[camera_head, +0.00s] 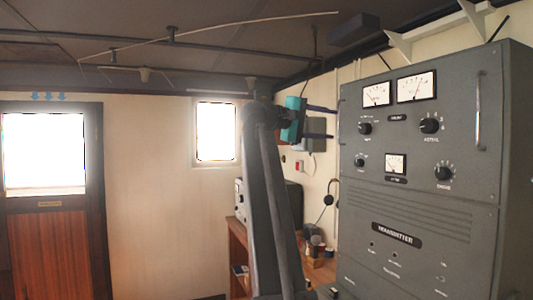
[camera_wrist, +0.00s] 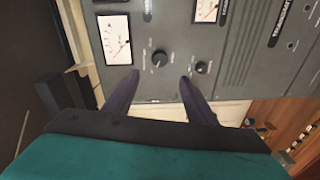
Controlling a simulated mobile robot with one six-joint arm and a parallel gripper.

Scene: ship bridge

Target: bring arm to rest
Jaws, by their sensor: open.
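My arm (camera_head: 268,190) rises in the middle of the head view, raised and bent at its top. My gripper (camera_head: 333,123) is at its upper end and points right, towards the grey transmitter cabinet (camera_head: 415,215). In the wrist view, the two dark fingers of my gripper (camera_wrist: 160,78) stand well apart with nothing between them. The cabinet's dials and knobs show beyond the fingers. I cannot tell the exact gap between fingertips and cabinet.
A wooden desk (camera_head: 238,240) with small items stands behind my arm, against the wall. A wooden door (camera_head: 50,245) with a bright window is at the left. Pipes (camera_head: 215,30) run under the ceiling. The space between door and arm looks clear.

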